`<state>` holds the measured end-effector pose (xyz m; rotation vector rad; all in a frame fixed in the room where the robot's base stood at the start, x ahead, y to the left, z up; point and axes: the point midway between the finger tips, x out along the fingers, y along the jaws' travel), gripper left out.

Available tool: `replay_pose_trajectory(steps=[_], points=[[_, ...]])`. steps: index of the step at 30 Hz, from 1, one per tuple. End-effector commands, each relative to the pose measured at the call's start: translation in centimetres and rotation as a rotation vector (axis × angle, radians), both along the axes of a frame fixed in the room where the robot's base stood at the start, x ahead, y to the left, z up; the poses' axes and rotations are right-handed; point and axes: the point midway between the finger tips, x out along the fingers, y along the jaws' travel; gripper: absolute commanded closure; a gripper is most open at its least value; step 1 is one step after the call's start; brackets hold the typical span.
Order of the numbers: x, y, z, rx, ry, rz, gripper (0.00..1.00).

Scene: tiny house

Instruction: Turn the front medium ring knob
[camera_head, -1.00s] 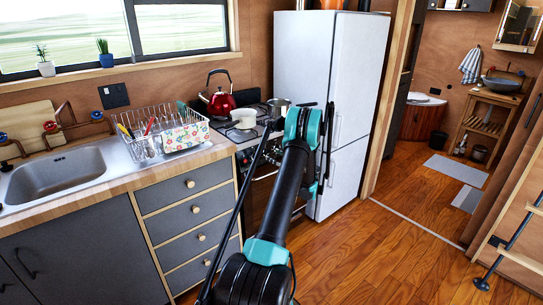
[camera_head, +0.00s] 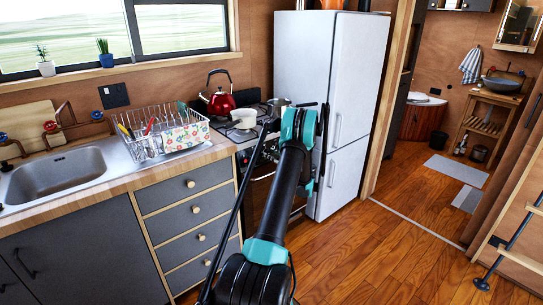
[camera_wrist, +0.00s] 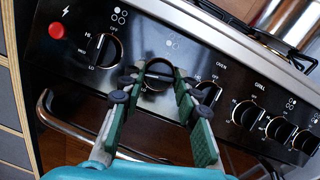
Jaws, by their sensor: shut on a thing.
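The stove's dark control panel (camera_wrist: 222,90) with several black knobs fills the wrist view. My gripper (camera_wrist: 154,88) has its teal fingers on either side of one knob (camera_wrist: 158,74), the second from the left, and is shut on it. A small ring symbol is printed above this knob. The fingers and dark pads hide parts of the knob, so its pointer angle is unclear. In the head view the stove (camera_head: 262,137) stands between the drawers and the fridge, and my arm hides much of its front.
In the wrist view, a knob (camera_wrist: 104,50) and a red button (camera_wrist: 57,31) lie left of the held knob, with more knobs right. An oven handle (camera_wrist: 75,125) runs below. The kettle (camera_head: 220,100), fridge (camera_head: 330,80) and dish rack (camera_head: 165,132) are nearby.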

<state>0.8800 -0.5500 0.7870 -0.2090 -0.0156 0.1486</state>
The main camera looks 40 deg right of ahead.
Motion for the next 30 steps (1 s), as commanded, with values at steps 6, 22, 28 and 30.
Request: replay_pose_trajectory(steps=[6,22,28,30], points=[[-0.02,-0.16,0.03,-0.107,-0.009,0.035,0.98],[-0.03,-0.13,0.02,-0.204,-0.016,0.068,0.60],[-0.01,-0.12,0.02,-0.204,-0.016,0.068,0.48],[0.00,-0.12,0.03,-0.204,-0.016,0.068,0.48]])
